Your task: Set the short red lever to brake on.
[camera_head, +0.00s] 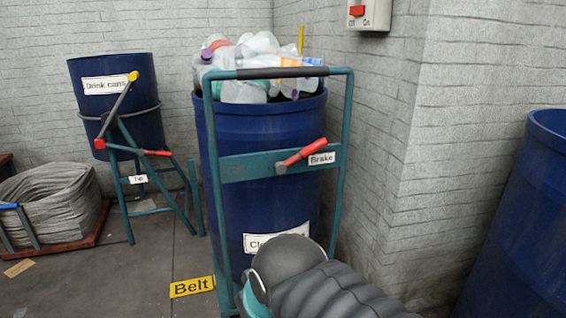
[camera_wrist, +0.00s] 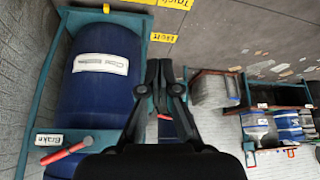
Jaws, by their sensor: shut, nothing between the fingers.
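The short red lever (camera_head: 305,153) is on the green crossbar (camera_head: 240,166) of a trolley frame. Its pivot is at the lower left and its red grip slants up to the right, its end beside the white "Brake" label (camera_head: 322,158). No on or off marks are readable there. In the wrist view, the lever (camera_wrist: 66,151) and label (camera_wrist: 49,140) are at the lower left. My gripper (camera_wrist: 159,63) is shut and empty, beside the blue barrel and apart from the lever. In the head view, my dark arm shows at the bottom, with the gripper's fingers out of sight.
The trolley's blue barrel (camera_head: 222,130) is heaped with plastic bottles. A "Drink cans" barrel (camera_head: 140,115) on a stand with other levers is at the left. A wall corner and another blue barrel (camera_head: 530,220) are at the right.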

